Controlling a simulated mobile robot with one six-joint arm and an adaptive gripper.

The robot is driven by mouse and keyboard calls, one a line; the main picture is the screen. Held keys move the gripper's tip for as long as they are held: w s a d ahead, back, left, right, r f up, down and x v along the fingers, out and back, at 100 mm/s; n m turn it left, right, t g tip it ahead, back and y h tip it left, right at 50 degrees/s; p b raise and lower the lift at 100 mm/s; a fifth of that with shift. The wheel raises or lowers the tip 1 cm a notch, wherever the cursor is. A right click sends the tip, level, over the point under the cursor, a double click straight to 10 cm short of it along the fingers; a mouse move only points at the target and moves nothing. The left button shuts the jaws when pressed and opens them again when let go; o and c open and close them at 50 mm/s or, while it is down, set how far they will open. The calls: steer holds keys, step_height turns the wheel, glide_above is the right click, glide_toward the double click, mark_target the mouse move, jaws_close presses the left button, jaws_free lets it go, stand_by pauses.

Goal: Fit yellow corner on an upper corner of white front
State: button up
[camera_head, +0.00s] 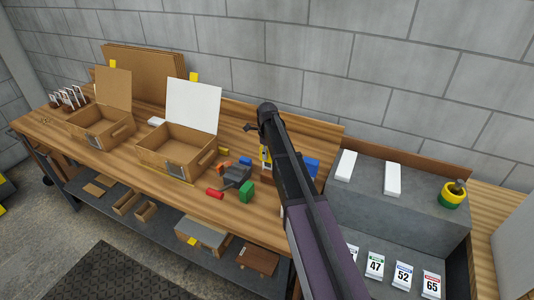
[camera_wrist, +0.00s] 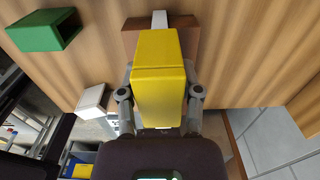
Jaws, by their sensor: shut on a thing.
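The white front (camera_head: 193,104) is an upright white panel at the back of an open cardboard box (camera_head: 165,160). Its upper corners look bare. In the wrist view my gripper (camera_wrist: 160,90) is shut on the yellow corner (camera_wrist: 157,75), a yellow block between the two grey fingers. In the head view a little yellow (camera_head: 265,156) shows beside my dark arm, low over the bench to the right of the box. My arm hides most of my gripper there. My gripper is well apart from the white front.
Loose parts lie between box and arm: a green block (camera_head: 247,191), a red cylinder (camera_head: 215,193) and a dark grey thing (camera_head: 236,176). A second box with a brown panel (camera_head: 113,88) stands left. A grey platform with white blocks (camera_head: 392,178) stands right.

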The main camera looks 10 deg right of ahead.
steer(key=shift+f, duration=0.2)
steer(key=o, duration=1)
steer(key=shift+r, duration=0.15)
step_height(320, 180, up, 12)
steer(key=p, duration=1.1)
steer(key=shift+p, duration=0.35)
